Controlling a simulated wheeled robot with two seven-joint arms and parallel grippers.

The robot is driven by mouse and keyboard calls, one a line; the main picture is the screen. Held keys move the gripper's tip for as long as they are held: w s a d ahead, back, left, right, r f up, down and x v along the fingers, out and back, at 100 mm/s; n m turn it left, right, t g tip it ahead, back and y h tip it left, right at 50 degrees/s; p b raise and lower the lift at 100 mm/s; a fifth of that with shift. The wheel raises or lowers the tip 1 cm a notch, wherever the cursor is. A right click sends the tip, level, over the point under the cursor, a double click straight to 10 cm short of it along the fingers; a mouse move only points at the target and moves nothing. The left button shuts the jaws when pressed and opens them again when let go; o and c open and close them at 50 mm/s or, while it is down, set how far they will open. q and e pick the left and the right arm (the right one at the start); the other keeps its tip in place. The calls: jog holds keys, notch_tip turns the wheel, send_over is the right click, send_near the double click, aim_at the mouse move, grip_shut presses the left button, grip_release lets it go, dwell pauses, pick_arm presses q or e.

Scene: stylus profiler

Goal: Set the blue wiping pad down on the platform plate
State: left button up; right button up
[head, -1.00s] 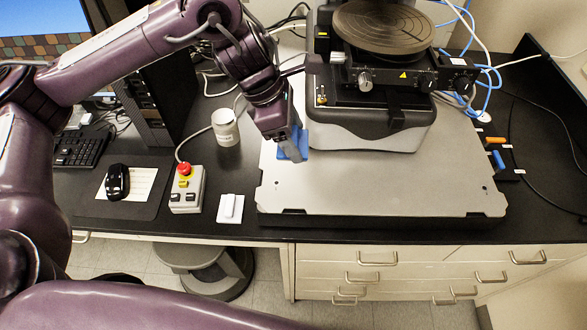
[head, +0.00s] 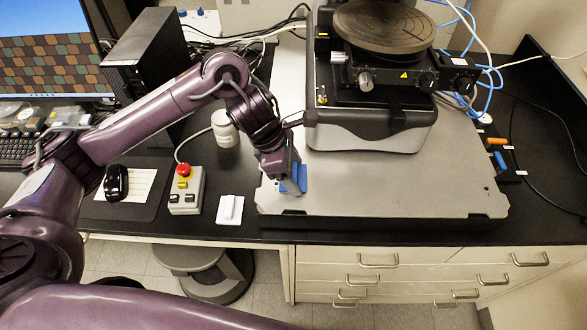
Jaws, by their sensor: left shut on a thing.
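The blue wiping pad (head: 301,178) is between the fingers of my left gripper (head: 291,183), over the front left part of the grey platform plate (head: 390,190). The gripper is shut on the pad and points down. The pad looks tilted on edge, with blue showing on both sides of the fingers. Its lower edge is at or just above the plate; I cannot tell if it touches. My right gripper is not in view.
The profiler with its round stage (head: 384,27) stands at the back of the plate. The plate's front right is clear.

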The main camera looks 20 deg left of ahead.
pick_arm(q)
jog(key=o, duration=1)
jog(key=v, duration=1.2)
jog(key=shift+s, duration=0.1)
